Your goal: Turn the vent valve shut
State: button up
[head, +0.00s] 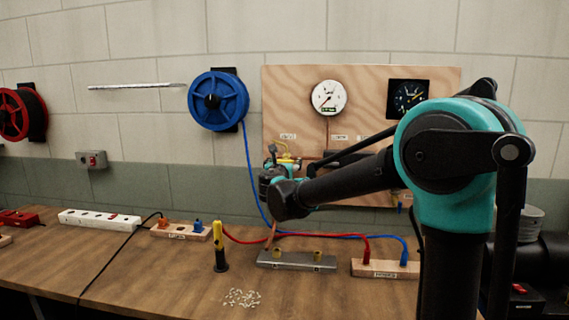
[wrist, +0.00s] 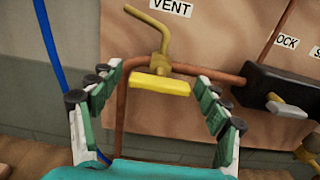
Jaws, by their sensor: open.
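The vent valve sits below the VENT label in the wrist view, with a flat yellow handle (wrist: 160,86) in front of a brass stem (wrist: 161,62). The handle lies roughly level, about along the copper pipe (wrist: 215,72) behind it. A bent yellow tube (wrist: 152,27) rises from the valve toward the upper left. My gripper (wrist: 155,88) is open, one finger left and one right of the handle, with visible gaps on both sides. In the head view my gripper (head: 272,178) is at the lower left of the wooden board, and largely hides the valve.
The wooden panel (head: 367,83) carries a white gauge (head: 328,97) and a dark gauge (head: 408,96). A dark block with a lever (wrist: 275,95) is right of the valve. A blue hose (wrist: 50,65) hangs left. A yellow-black tool (head: 219,247) stands on the bench (head: 150,285).

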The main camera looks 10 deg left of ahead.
jog(key=c, duration=1.2)
jog(key=shift+m, duration=0.3)
jog(key=m, duration=0.3)
jog(key=shift+m, duration=0.3)
jog(key=m, duration=0.4)
jog(key=shift+m, duration=0.3)
jog(key=m, duration=0.9)
